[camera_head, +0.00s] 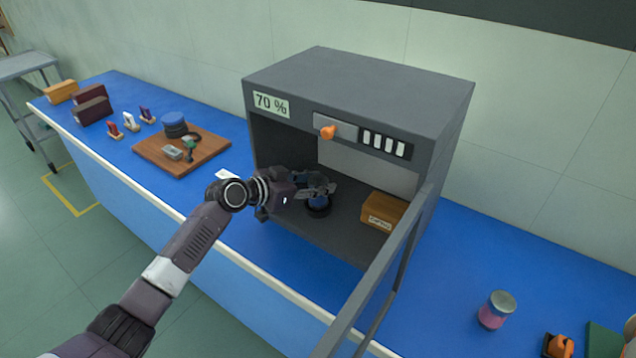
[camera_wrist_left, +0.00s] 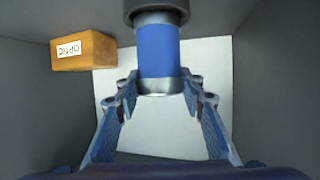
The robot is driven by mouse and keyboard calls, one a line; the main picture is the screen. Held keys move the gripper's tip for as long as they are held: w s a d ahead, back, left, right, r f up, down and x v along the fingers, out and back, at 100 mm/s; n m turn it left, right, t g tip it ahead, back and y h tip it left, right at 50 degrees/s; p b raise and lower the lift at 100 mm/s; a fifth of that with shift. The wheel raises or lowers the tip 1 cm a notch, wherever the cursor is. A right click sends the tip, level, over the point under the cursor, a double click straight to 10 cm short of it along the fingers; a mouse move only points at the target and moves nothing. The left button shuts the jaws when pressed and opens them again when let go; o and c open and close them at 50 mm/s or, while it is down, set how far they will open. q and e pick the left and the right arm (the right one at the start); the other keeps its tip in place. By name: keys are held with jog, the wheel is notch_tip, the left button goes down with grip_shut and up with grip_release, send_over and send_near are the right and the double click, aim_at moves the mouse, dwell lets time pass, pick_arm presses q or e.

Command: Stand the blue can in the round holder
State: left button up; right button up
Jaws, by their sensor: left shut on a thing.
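The blue can (camera_head: 319,201) is inside the open grey chamber, mostly covered by my gripper in the head view. In the left wrist view the can (camera_wrist_left: 158,50) has a blue body with silver ends. A dark round holder (camera_head: 318,212) is at the can's lower end on the chamber floor. In the wrist view a dark ring (camera_wrist_left: 157,8) meets that end; I cannot tell how deep the can sits. My left gripper (camera_head: 325,189) is shut on the can, with a finger on each side near its free silver end. My right gripper is out of view.
An orange-brown labelled box (camera_head: 383,211) stands right of the can in the chamber. The chamber's open door (camera_head: 375,275) juts forward on the right. A wooden board (camera_head: 205,152) with small items lies left on the blue bench. A jar (camera_head: 496,310) stands at the right.

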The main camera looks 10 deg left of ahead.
pick_arm(q)
jog(key=shift+f+b, duration=0.55)
jog(key=shift+b, duration=0.05)
jog(key=o, duration=1)
jog(key=shift+p+v, duration=0.55)
jog(key=shift+v, duration=0.45)
jog(key=p+v, duration=0.2)
jog(key=v, duration=0.7)
jog(key=shift+f, duration=0.1)
